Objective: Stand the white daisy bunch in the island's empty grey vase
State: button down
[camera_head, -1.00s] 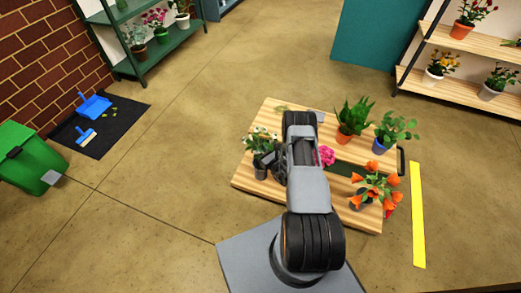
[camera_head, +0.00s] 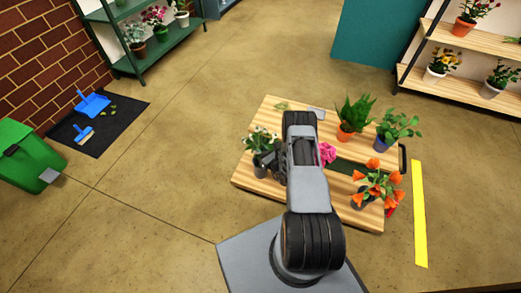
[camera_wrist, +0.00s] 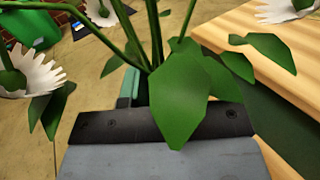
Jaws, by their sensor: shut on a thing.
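The white daisy bunch (camera_head: 262,137) shows its white heads and green leaves at the left side of the wooden island top (camera_head: 245,183). In the wrist view its stems and leaves (camera_wrist: 180,95) rise from between the jaws, with white heads at the edges. My gripper (camera_head: 270,162) is shut on the bunch. A dark grey vase (camera_head: 260,172) shows just below the daisies. I cannot tell whether the stems are inside it, as the gripper and leaves hide the lower stems.
Orange flowers (camera_head: 380,180) in a grey vase, a blue-potted plant (camera_head: 381,144) and an orange-potted plant (camera_head: 345,134) stand on the right of the island. A pink flower (camera_head: 327,153) is partly behind my arm.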

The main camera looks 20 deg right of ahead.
jog(key=shift+f+b, duration=0.6)
dwell(0.5)
jog(key=c, duration=0.9)
grip_release()
jog(key=shift+o, duration=0.2)
